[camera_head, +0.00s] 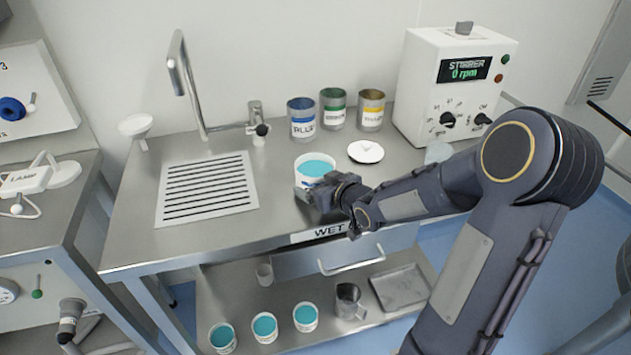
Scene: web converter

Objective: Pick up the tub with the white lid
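A white tub (303,178) with a teal top stands upright on the steel counter, near its front edge. A round white lid-like disc (366,151) with a small dark mark lies flat on the counter, to the right of and behind the tub. I see no tub under it. My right gripper (312,192) is at the front of the teal-topped tub, very close to it or touching it. The gripper hides the tub's lower front, and I cannot tell whether its fingers hold the tub. My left gripper is not in view.
Three labelled cans, blue (301,118), green (333,108) and yellow (371,109), stand behind the tub. A white stirrer machine (430,90) stands to the right, a tap (188,85) and drain grid (205,190) to the left. Teal-topped tubs (264,328) sit on the lower shelf.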

